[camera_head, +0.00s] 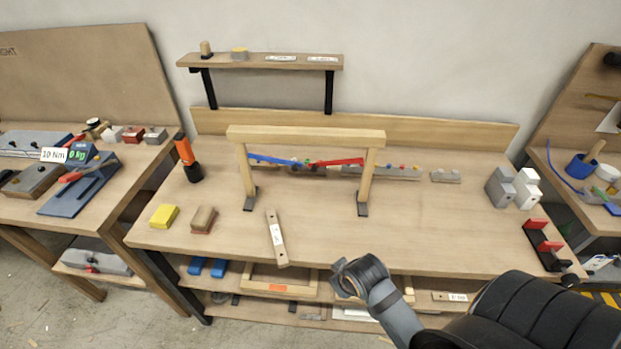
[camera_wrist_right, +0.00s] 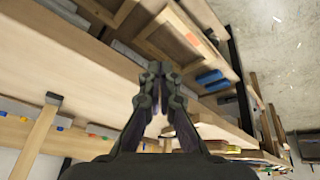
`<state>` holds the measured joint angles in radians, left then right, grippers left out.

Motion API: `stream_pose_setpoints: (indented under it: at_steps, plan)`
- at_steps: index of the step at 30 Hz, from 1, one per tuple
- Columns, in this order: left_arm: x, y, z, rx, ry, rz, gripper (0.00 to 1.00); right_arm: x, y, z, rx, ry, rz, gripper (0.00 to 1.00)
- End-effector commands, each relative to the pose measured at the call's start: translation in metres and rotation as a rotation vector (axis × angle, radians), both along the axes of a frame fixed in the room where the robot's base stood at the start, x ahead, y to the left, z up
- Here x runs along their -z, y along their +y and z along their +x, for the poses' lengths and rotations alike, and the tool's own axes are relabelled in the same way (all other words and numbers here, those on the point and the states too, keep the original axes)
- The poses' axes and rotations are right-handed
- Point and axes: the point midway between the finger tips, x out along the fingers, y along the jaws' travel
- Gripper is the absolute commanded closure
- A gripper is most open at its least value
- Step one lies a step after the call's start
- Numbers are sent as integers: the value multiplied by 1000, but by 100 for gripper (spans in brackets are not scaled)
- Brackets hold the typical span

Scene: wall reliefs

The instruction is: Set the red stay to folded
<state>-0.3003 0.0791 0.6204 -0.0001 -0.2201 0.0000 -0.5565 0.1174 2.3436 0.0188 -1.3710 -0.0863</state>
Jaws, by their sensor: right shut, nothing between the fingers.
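The red stay (camera_head: 338,162) is a thin red bar on the low grey rail at the back of the middle bench. It lies close to level, its right end slightly higher, seen through the wooden gantry. A longer blue bar (camera_head: 274,160) slopes down toward its left end. Whether the two touch I cannot tell. My right gripper (camera_head: 345,272) is at the bench's front edge, well in front of and below the red stay. In the right wrist view its fingers (camera_wrist_right: 155,80) are shut and empty. My left gripper is in no view.
The wooden gantry (camera_head: 306,135) stands in front of the bars. A wooden strip with a label (camera_head: 276,238), a yellow block (camera_head: 164,216), a brown block (camera_head: 203,220) and an orange torch (camera_head: 187,155) are on the bench. Grey blocks (camera_head: 500,187) stand right. The front right-centre is clear.

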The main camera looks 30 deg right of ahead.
Motion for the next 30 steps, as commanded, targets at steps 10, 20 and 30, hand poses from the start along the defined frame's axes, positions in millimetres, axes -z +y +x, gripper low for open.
stream_pose_setpoints:
  at_steps: [10,20,30]
  plan:
    - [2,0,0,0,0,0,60,-32,19,98,-336,-500,-130,100]
    - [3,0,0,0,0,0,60,-111,9,156,-475,-1121,-583,100]
    - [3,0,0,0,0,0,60,-150,-10,149,-405,-1329,-880,100]
